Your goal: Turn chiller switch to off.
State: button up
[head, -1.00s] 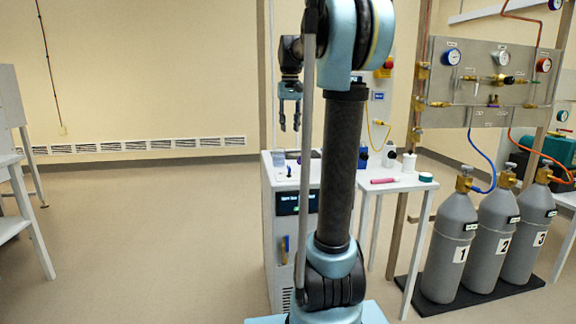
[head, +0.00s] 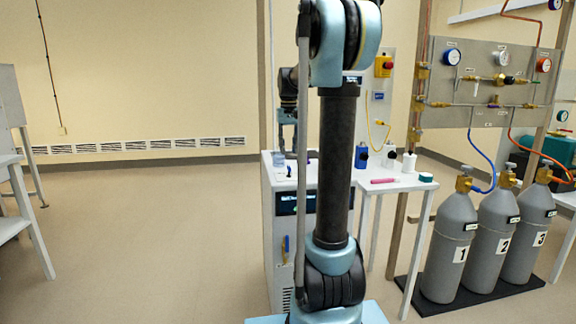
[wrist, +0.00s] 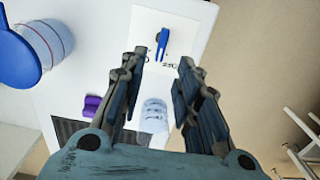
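The chiller is a white cabinet (head: 283,232) with a dark display, partly hidden behind my arm in the head view. In the wrist view, a blue switch handle (wrist: 162,43) sits on a white labelled plate (wrist: 180,28) on its top; the label is too small to read. A small blue shape there also shows in the head view (head: 289,170). My gripper (wrist: 163,58) points down above the chiller top, its two dark fingers apart and nothing between them. The handle lies just beyond the fingertips in the wrist view, and I see no contact.
A clear cup (wrist: 154,115), a purple item (wrist: 92,105) and a blue-lidded container (wrist: 20,62) are near in the wrist view. A side table (head: 400,184) holds a pink item and bottles. Grey gas cylinders (head: 447,245) stand at right.

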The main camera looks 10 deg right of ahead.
aim_at(289, 168)
notch_tip(289, 168, down, 7)
jog(key=shift+r, duration=0.1)
dwell(0.4)
grip_shut()
